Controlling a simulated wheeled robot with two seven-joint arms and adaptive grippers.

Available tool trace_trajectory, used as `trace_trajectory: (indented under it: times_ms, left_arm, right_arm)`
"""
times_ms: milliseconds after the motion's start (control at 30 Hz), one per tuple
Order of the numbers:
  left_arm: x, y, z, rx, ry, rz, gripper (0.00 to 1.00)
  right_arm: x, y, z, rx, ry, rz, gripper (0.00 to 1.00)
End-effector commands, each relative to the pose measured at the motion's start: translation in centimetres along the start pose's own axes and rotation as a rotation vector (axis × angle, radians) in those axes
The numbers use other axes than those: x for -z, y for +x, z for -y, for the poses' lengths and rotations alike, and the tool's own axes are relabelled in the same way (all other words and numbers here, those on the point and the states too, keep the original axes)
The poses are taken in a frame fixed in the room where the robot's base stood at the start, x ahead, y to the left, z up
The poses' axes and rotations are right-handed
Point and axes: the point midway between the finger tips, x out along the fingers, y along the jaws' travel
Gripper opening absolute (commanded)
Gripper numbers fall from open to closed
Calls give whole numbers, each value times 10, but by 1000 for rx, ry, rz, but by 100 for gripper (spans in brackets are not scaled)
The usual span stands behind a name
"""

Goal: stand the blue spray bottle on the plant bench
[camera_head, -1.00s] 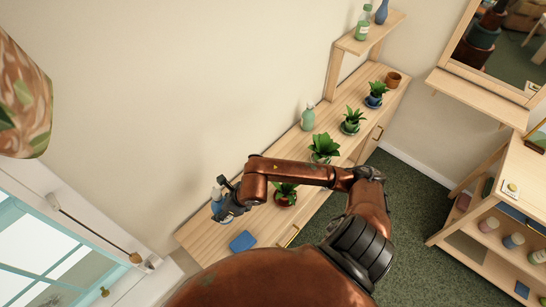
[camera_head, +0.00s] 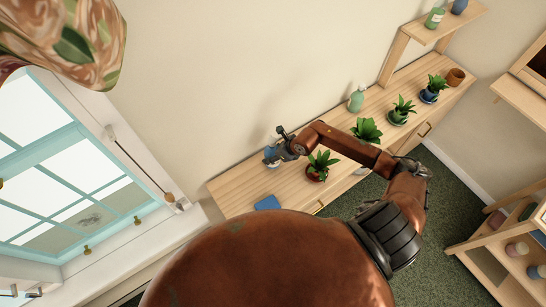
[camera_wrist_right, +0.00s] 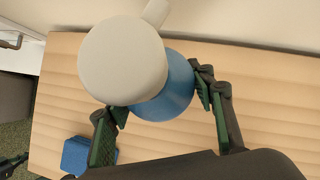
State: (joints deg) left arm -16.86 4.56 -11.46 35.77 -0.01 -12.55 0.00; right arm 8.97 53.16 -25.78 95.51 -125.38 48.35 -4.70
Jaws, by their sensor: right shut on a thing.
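The blue spray bottle (camera_head: 270,155) shows partly behind my right gripper (camera_head: 281,147), over the left end of the plant bench (camera_head: 233,187). In the right wrist view I look down on its pale grey top (camera_wrist_right: 122,60) and blue body (camera_wrist_right: 170,92). My right gripper's green-padded fingers (camera_wrist_right: 160,102) are shut on the bottle, one on each side. It looks roughly upright. Its base is hidden, so I cannot tell whether it touches the bench.
A potted plant (camera_head: 319,166) stands just right of the gripper, with several more beyond it. A flat blue item (camera_head: 267,202) lies near the front edge. A pale green bottle (camera_head: 357,98) stands by the wall. Bare wood surrounds the held bottle.

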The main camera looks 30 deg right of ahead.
Motion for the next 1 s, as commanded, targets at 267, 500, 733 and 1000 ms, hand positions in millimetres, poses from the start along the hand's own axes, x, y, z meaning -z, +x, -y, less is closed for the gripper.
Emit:
trace_trajectory:
  times_ms: [267, 500, 733, 1000]
  left_arm:
    - [-15, -11, 0, 0, -3, 20, 0]
    - [-10, -10, 0, 0, -2, 15, 0]
    - [-5, -10, 0, 0, -1, 7, 0]
    - [-5, -10, 0, 0, -1, 7, 0]
  right_arm:
    - [14, 24, 6, 0, 3, 3, 3]
    - [17, 30, 6, 1, 0, 3, 3]
    - [20, 31, 5, 1, 0, -1, 62]
    - [19, 31, 5, 1, 0, -1, 67]
